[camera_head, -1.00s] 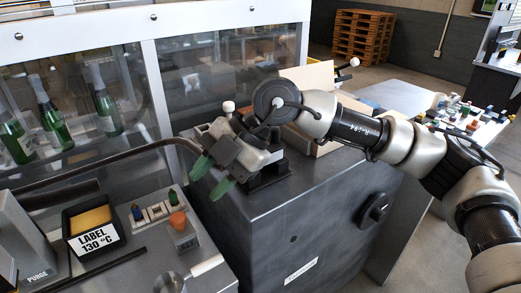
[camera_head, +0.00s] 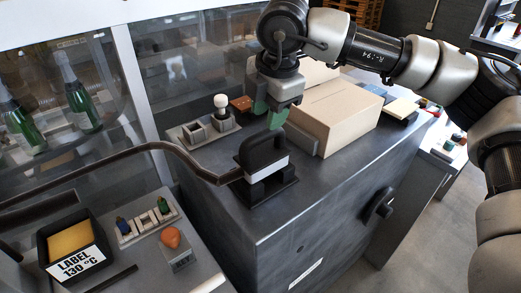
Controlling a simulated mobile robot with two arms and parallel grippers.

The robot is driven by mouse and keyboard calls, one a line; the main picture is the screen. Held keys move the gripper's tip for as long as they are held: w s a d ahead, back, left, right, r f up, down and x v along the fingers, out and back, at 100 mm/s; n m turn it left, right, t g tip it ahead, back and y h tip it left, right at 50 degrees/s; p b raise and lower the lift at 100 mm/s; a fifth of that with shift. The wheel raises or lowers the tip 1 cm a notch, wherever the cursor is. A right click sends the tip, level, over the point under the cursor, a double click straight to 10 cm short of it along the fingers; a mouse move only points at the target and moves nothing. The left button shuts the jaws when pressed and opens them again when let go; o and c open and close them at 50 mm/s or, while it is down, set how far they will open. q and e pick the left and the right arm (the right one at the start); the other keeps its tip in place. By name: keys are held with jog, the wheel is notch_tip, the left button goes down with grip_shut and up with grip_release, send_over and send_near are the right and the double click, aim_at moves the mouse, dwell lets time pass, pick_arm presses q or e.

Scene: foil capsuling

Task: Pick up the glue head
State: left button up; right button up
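The glue head (camera_head: 262,148) is a black block with an arched handle and a white band. It sits on a dark stand (camera_head: 268,190) on top of the grey cabinet, and a dark hose (camera_head: 165,146) runs into its left side. My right gripper (camera_head: 269,111), with green fingertips, points down just above and behind the handle. Its fingers look apart with nothing between them. I cannot tell whether a fingertip touches the handle. My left gripper is not in view.
A cardboard box (camera_head: 336,112) stands close to the right of the glue head. A holder with a white-knobbed piece (camera_head: 221,103) is behind left. A black label bin (camera_head: 95,262) and an orange-topped piece (camera_head: 171,238) are at lower left. The cabinet top in front is clear.

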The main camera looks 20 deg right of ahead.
aim_at(264, 131)
jog(key=shift+f, duration=0.95)
jog(key=shift+a+f+p, duration=0.1)
jog(key=shift+f+p, duration=0.15)
jog(key=shift+p, duration=0.05)
jog(key=shift+w+a+f+p, duration=0.1)
jog(key=shift+w+f+p, duration=0.05)
jog(key=shift+f+p, duration=0.25)
jog(key=f, duration=0.1)
jog(key=f+p, duration=0.2)
jog(key=f, duration=0.1)
jog(key=shift+w+a, duration=0.2)
jog(key=shift+a, duration=0.05)
jog(key=shift+f, duration=0.2)
jog(key=shift+c, duration=0.2)
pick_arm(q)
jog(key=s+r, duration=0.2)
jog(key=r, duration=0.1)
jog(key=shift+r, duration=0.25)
pick_arm(e)
jog(key=shift+w, duration=0.1)
grip_shut()
